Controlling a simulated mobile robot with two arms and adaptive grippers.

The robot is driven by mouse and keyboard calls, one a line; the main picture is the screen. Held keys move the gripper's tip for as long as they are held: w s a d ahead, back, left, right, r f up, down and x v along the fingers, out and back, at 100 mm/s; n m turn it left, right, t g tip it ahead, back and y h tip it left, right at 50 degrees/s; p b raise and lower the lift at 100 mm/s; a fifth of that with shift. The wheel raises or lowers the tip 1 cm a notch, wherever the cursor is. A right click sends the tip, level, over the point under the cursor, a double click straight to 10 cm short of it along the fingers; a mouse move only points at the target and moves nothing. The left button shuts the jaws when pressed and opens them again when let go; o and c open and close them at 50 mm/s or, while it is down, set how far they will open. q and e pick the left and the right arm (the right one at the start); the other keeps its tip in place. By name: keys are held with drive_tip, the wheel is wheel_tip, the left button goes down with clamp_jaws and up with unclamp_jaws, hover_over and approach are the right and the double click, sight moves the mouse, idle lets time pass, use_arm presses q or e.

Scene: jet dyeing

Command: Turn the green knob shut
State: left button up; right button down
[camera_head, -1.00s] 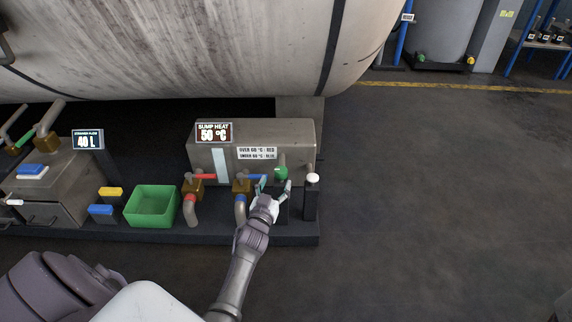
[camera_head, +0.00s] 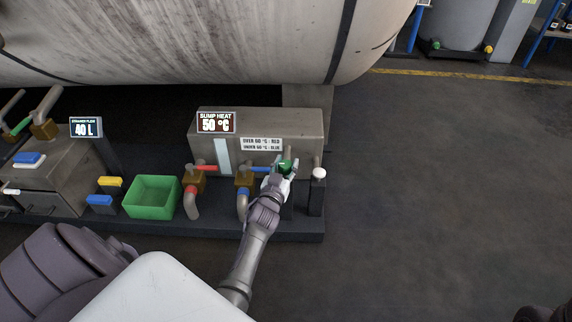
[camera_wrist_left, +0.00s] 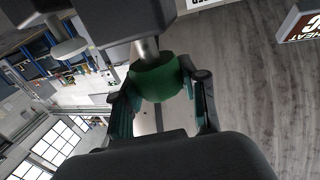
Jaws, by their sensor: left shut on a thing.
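The green knob (camera_head: 285,165) is at the right end of the sump box in the head view, mostly covered by my left gripper (camera_head: 280,172). In the left wrist view the green knob (camera_wrist_left: 157,78) sits on a grey stem, between the two fingers of my left gripper (camera_wrist_left: 160,95). The fingers are shut on it from both sides. How far the knob is turned cannot be told. My right gripper is not in view.
A red-handled valve (camera_head: 205,168) and a blue-handled valve (camera_head: 259,169) stand left of the knob. A white-topped post (camera_head: 318,174) stands close to its right. A green bin (camera_head: 150,197) is further left. The floor (camera_head: 430,200) at right is clear.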

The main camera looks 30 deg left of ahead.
use_arm(q)
drive_tip(key=c, duration=0.4)
